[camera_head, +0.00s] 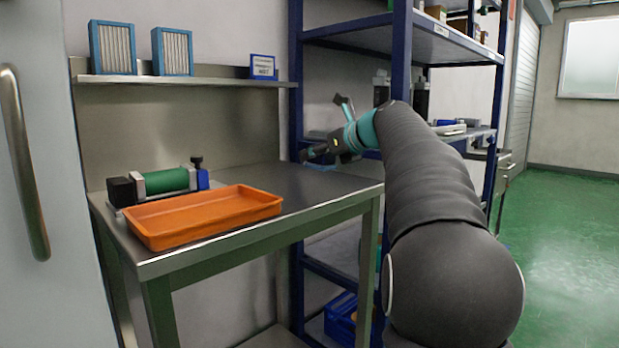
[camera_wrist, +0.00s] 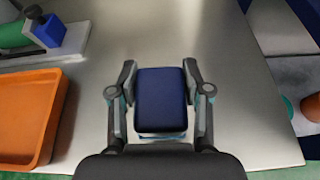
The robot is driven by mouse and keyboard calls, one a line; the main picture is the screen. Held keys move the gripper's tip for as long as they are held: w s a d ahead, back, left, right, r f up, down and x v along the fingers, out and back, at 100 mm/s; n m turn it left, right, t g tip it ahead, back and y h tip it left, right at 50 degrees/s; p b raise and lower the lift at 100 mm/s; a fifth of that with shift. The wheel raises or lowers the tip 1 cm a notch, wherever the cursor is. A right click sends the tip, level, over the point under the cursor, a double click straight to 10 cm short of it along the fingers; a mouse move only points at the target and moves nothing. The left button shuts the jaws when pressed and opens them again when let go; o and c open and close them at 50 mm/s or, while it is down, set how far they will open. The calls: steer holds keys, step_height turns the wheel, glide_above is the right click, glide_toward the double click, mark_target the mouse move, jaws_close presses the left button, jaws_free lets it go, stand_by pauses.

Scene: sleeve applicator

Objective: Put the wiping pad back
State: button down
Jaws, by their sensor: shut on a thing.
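The wiping pad (camera_wrist: 160,100) is a dark blue block with rounded corners, seen from above in the wrist view. My gripper (camera_wrist: 159,70) is shut on it, with one finger against its left side and one against its right. A paler layer shows at the pad's near edge. In the head view my gripper (camera_head: 318,153) is over the right part of the steel table, near its back right corner. The pad is too small and dark to make out clearly there. I cannot tell whether the pad touches the tabletop.
An orange tray (camera_head: 160,237) sits at the table's front left, with a green-roller device (camera_head: 166,182) behind it. The steel tabletop (camera_head: 262,183) is clear between tray and gripper. A blue-framed shelf rack (camera_head: 296,110) stands close on the right. A wall shelf (camera_head: 190,80) holds blue-framed boxes.

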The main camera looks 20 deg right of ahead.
mark_target(310, 188)
steer(key=shift+x, duration=0.85)
steer(key=shift+a+f, duration=0.15)
steer(key=shift+f, duration=0.15)
steer(key=shift+s+f+b, duration=0.1)
steer(key=shift+f+b, duration=0.65)
steer(key=shift+f, duration=1.1)
steer(key=shift+f, duration=0.1)
steer(key=c, duration=0.5)
jaws_free()
steer(key=p+v, duration=0.1)
steer(key=v, duration=1.1)
